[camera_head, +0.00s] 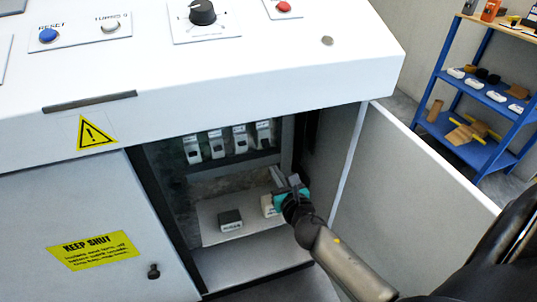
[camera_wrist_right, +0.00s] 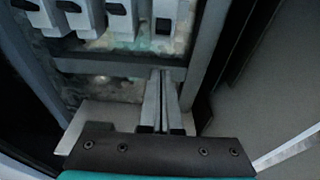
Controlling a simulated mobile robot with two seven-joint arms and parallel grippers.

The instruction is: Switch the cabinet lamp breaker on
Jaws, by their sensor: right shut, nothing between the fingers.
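Several white breakers with dark levers stand in a row inside the open cabinet; the rightmost breaker (camera_head: 264,133) also shows at the top of the right wrist view (camera_wrist_right: 170,25). Its dark lever sits lower than those of its neighbours there. No label is readable, so I cannot tell which one is the lamp breaker. My right gripper (camera_head: 277,177) reaches into the cabinet, below and slightly right of the row. Its fingers (camera_wrist_right: 164,78) are shut with nothing between them, apart from the breakers. My left gripper is not in view.
The cabinet door (camera_head: 400,200) stands open at the right, beside my right arm. A rail (camera_wrist_right: 110,67) runs below the breakers. A small dark-topped block (camera_head: 230,220) rests on the cabinet's inner shelf (camera_head: 212,232). A blue shelf rack (camera_head: 420,100) stands behind.

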